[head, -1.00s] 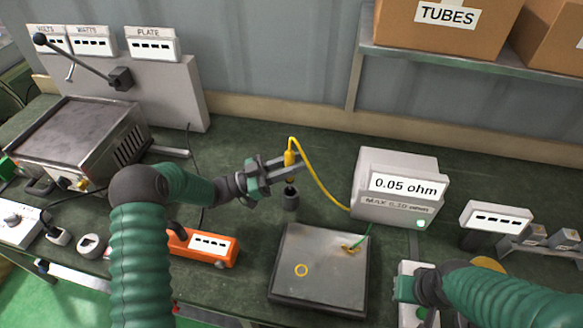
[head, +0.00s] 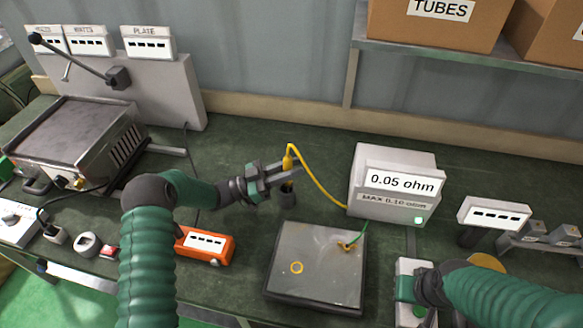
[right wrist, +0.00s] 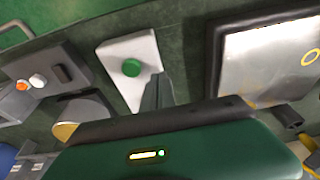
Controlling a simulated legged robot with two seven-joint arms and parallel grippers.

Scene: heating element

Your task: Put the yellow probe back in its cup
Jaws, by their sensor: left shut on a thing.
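The yellow probe (head: 288,161) is upright between the fingers of my left gripper (head: 284,173), which is shut on it. Its cup (head: 287,199) is a small dark cylinder on the bench, directly below. The probe's dark lower end is at the cup's mouth; the fingers partly cover this, and I cannot tell how deep it sits. A yellow lead runs from the probe's top to the white meter (head: 393,185), which reads 0.05 ohm. My right gripper (head: 408,290) is by a white box with a green button (right wrist: 131,67); its opening is not clear.
A dark metal plate (head: 285,262) with a yellow ring and a clipped green lead lies in front of the cup. An orange device (head: 205,247) is to the left. A shelf with boxes (head: 440,22) hangs at the upper right. Bench behind the cup is clear.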

